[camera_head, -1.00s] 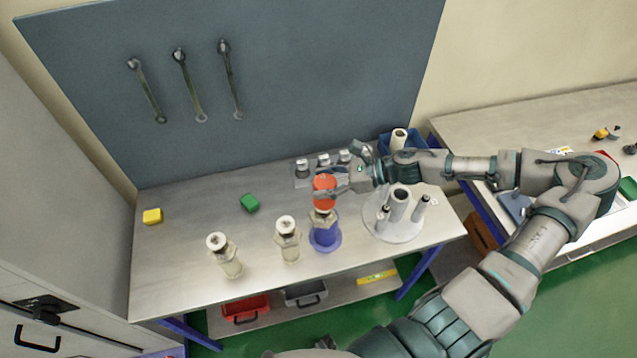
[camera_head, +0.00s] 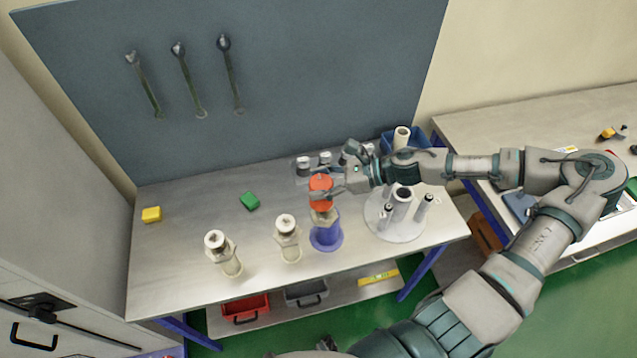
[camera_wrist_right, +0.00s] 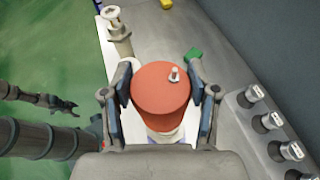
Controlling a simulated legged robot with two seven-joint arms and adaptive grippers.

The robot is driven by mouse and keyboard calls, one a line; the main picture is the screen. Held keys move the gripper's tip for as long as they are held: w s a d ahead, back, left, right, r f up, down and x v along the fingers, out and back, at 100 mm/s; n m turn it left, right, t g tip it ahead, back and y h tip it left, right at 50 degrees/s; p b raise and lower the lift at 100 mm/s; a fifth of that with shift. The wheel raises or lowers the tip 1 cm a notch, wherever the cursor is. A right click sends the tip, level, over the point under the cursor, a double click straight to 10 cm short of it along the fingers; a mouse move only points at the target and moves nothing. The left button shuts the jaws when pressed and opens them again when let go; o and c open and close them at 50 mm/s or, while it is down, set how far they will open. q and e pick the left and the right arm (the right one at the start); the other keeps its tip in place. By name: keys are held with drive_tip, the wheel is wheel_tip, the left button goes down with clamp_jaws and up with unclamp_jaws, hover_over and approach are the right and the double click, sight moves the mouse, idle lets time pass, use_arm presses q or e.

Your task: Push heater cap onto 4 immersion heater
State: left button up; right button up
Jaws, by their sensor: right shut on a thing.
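An orange-red cylindrical cap (camera_head: 320,188) with a small metal fitting on top is between the fingers of my right gripper (camera_head: 325,191). In the right wrist view the cap (camera_wrist_right: 161,98) sits between both fingers of the right gripper (camera_wrist_right: 163,96), which is shut on it. The cap is over an immersion heater (camera_head: 323,217) standing in a blue holder (camera_head: 326,238). I cannot tell whether cap and heater touch. Two more pale heaters with metal tops, the middle one (camera_head: 287,238) and the left one (camera_head: 222,254), stand to the left. My left gripper (camera_wrist_right: 70,108) hangs over the floor, fingers apart.
A round white stand (camera_head: 393,231) with upright cylinders is right of the blue holder. Several metal fittings (camera_wrist_right: 270,121) stand in a grey rack behind. A green block (camera_head: 250,201) and yellow block (camera_head: 151,214) lie at left. The table's left middle is clear.

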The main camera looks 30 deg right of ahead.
drive_tip(key=shift+d, duration=0.2)
drive_tip(key=shift+a, duration=0.5)
drive_tip(key=shift+a+r, duration=0.1)
drive_tip(key=shift+r, duration=0.05)
drive_tip(key=shift+d, duration=0.9)
drive_tip(key=shift+f, duration=0.2)
drive_tip(key=shift+a, duration=0.5)
drive_tip(key=shift+a+r, duration=0.1)
use_arm(q)
drive_tip(key=shift+d+f, duration=0.1)
drive_tip(key=shift+f, duration=0.05)
